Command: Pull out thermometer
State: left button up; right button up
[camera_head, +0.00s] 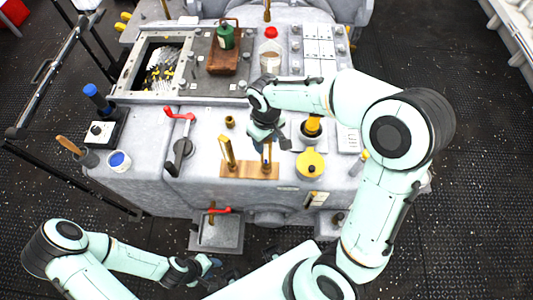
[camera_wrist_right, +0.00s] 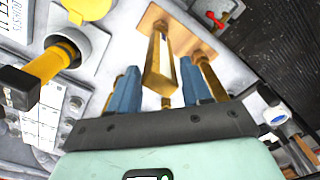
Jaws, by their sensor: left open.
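Two upright brass pieces stand on a wooden base (camera_head: 249,171) on the grey machine top. I take them for thermometer housings; no scale is readable. The right one (camera_head: 266,158) is partly hidden by my right gripper (camera_head: 267,138). The left one (camera_head: 228,152) stands clear. In the right wrist view the nearer brass piece (camera_wrist_right: 160,67) rises between the two blue fingers of my right gripper (camera_wrist_right: 160,90), with gaps visible on both sides. The other brass piece (camera_wrist_right: 207,78) is beyond the right-hand finger. My left gripper (camera_head: 207,265) is open and empty in front of the machine.
A yellow lid (camera_head: 310,163) and a yellow-handled part (camera_head: 313,127) stand right of the base. A red-handled lever (camera_head: 181,130) is to its left. A brass knob (camera_head: 229,122) is behind the base.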

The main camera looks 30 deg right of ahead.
jog(key=c, duration=0.6)
jog(key=shift+r+p, duration=0.8)
jog(key=shift+r, duration=0.65)
pick_arm(q)
jog(key=w+r+p, duration=0.2)
jog(key=w+r, duration=0.2)
jog(key=shift+r, duration=0.35)
pick_arm(e)
jog(key=shift+r, duration=1.95)
